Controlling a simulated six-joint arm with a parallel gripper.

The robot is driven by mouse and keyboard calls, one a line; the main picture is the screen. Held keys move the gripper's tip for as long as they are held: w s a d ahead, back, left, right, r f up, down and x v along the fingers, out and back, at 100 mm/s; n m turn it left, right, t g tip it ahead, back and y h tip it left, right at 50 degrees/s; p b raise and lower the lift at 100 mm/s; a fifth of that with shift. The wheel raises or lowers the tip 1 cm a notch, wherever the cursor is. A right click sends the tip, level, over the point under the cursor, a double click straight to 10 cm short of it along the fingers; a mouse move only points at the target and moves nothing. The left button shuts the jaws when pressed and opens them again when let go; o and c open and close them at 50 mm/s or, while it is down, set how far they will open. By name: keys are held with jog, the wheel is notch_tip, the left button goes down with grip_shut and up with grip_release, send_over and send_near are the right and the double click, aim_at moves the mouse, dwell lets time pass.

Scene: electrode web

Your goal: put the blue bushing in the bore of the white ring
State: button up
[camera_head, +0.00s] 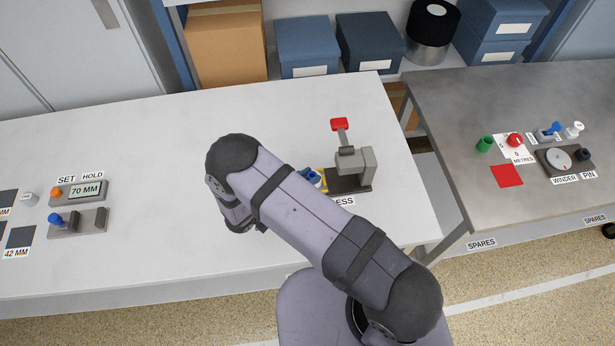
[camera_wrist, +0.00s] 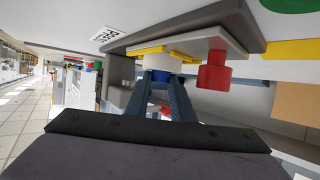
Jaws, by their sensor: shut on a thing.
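In the wrist view my gripper (camera_wrist: 161,84) has its two fingers closed on a small blue piece, the blue bushing (camera_wrist: 160,75). A white round part, apparently the white ring (camera_wrist: 163,62), shows just beyond the bushing, close to or touching it. I cannot tell whether the bushing is in the bore.
The press has a red-topped lever (camera_head: 340,125) and stands near the white table's right side. A red part (camera_wrist: 213,72) is close right of the fingers in the wrist view. A display unit (camera_head: 84,191) sits at left. The table (camera_head: 150,150) between is clear.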

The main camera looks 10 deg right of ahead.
jog(key=shift+s+f+b, duration=0.15)
jog(key=shift+f+b, duration=0.2)
jog(key=shift+f, duration=0.2)
jog(key=o, duration=1)
jog(key=shift+s, duration=0.1)
jog(key=shift+d, duration=0.1)
jog(key=shift+r+p, duration=0.4)
jog(key=shift+p, duration=0.1)
jog(key=shift+r, duration=0.15)
jog(key=b+v, duration=0.4)
jog(key=v, duration=0.8)
jog(key=shift+w+r+b, duration=0.2)
jog(key=shift+w+b, duration=0.1)
jog(key=shift+w, duration=0.1)
